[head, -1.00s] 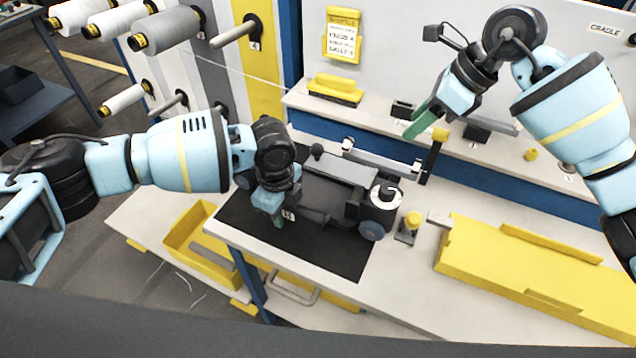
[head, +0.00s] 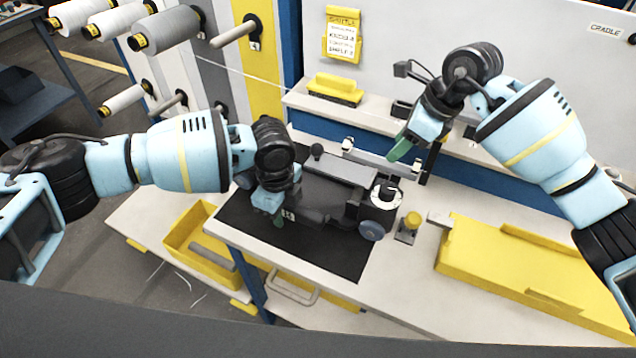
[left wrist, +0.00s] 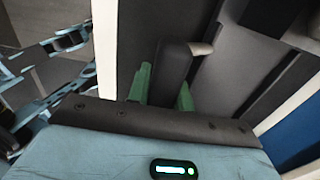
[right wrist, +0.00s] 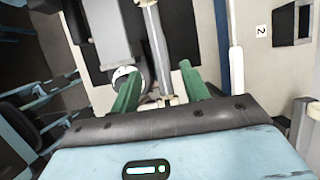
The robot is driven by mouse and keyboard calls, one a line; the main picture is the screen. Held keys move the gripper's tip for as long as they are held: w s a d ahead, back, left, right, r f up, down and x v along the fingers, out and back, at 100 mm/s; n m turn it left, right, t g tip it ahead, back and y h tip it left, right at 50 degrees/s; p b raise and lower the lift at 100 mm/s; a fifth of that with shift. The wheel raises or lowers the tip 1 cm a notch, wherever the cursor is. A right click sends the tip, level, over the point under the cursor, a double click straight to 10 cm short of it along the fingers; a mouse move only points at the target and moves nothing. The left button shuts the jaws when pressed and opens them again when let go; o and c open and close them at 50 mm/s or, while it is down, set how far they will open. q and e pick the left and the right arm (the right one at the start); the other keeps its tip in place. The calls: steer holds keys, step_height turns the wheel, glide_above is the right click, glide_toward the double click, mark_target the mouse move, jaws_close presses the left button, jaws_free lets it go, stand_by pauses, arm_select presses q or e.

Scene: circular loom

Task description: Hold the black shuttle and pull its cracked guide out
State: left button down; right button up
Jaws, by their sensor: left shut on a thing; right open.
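The black shuttle (head: 335,200) lies on a dark mat on the bench, with a grey top and a wheel at its right end. My left gripper (head: 275,215) is shut on a dark upright grip (left wrist: 173,72) at the shuttle's left end. My right gripper (head: 403,152) is open and empty, above and behind the shuttle's right end. A pale bar with white ends (head: 380,157), apparently the guide, runs along the shuttle's far side. In the right wrist view, the bar (right wrist: 155,35) points between the open green fingers (right wrist: 160,80). No crack can be made out.
A yellow tray (head: 530,265) lies on the right of the bench. A small yellow-capped post (head: 410,222) stands beside the shuttle's wheel. A yellow block (head: 335,88) sits on the back ledge, and a yellow bin (head: 190,240) is at the lower left.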

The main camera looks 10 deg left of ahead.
mark_target(383, 161)
steer(key=shift+x, duration=2.85)
steer(key=shift+c, duration=0.3)
jaws_close()
